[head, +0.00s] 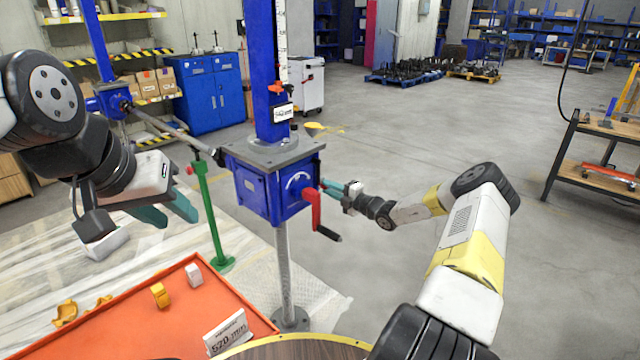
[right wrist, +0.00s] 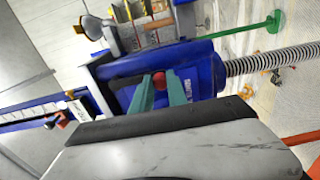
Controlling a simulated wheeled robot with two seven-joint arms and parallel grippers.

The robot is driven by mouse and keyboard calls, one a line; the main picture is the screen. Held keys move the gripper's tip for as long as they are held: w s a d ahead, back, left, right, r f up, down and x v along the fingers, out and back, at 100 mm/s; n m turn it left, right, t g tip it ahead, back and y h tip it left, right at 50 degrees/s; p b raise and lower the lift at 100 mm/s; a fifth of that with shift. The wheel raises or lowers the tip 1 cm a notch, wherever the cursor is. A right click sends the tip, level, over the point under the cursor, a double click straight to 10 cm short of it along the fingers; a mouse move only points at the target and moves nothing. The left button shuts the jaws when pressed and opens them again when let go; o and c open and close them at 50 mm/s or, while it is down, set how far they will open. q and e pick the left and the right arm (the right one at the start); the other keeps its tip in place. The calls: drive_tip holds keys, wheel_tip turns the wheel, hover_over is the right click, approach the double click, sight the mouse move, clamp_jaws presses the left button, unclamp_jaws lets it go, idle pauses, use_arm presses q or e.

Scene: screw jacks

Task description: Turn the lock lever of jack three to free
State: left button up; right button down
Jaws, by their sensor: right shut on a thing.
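The jack (head: 252,192) is a blue gearbox on a steel screw, with a tall blue post above. A label plate (head: 283,112) on the post is too small to read. A red crank (head: 317,212) with a black handle hangs at its front right, beside a white arc marking (head: 297,181). My right gripper (head: 329,188) reaches the box from the right. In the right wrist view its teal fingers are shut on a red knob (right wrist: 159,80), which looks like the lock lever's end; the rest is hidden. My left gripper (head: 172,211) is empty, fingers apart, left of the jack.
A green stand (head: 212,222) supports a shaft (head: 165,122) running left from the jack. An orange table (head: 140,325) in front carries yellow pieces, a white block and a 520 mm sign (head: 227,333). A workbench (head: 600,130) stands at right.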

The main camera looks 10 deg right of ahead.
drive_tip(key=shift+s+f, duration=0.1)
drive_tip(key=shift+f, duration=0.05)
drive_tip(key=c, duration=1.3)
unclamp_jaws()
drive_tip(key=v, duration=0.7)
drive_tip(key=shift+s+d, duration=0.25)
drive_tip(key=shift+s, duration=0.05)
